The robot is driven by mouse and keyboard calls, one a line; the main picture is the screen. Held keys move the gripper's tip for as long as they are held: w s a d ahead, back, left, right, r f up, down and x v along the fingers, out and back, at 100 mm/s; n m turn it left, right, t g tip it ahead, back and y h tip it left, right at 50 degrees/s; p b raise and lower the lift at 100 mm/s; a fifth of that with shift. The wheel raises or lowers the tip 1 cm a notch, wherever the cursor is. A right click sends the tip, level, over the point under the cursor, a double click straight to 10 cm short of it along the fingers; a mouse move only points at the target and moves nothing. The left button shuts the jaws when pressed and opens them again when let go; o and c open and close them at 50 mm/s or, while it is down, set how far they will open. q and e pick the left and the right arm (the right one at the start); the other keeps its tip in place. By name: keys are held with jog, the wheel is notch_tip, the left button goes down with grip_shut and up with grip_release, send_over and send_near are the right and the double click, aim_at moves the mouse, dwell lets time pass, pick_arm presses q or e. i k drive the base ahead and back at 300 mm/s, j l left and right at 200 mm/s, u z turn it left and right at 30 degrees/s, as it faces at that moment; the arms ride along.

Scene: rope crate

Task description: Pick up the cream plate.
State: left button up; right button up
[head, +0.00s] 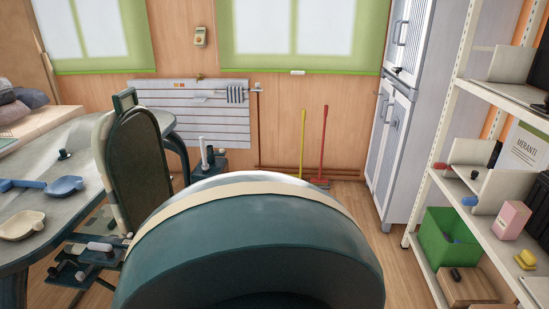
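The cream plate (20,226) lies on the grey table (75,140) at the left of the head view. It is shallow, with a small tab at its edge, and sits close to the table's near left part. A blue dish (64,186) of similar shape lies just behind it and to the right. No gripper of mine can be made out in this view, so nothing is seen touching the plate.
A dark-backed chair (142,165) stands against the table's right side. A large rounded teal form with a cream band (250,235) fills the near middle. White shelves (450,165) with a green crate (447,240) stand right. Wooden floor shows between.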

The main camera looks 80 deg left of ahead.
aim_at(23, 224)
jog(key=u, duration=4.3)
jog(key=i, duration=0.15)
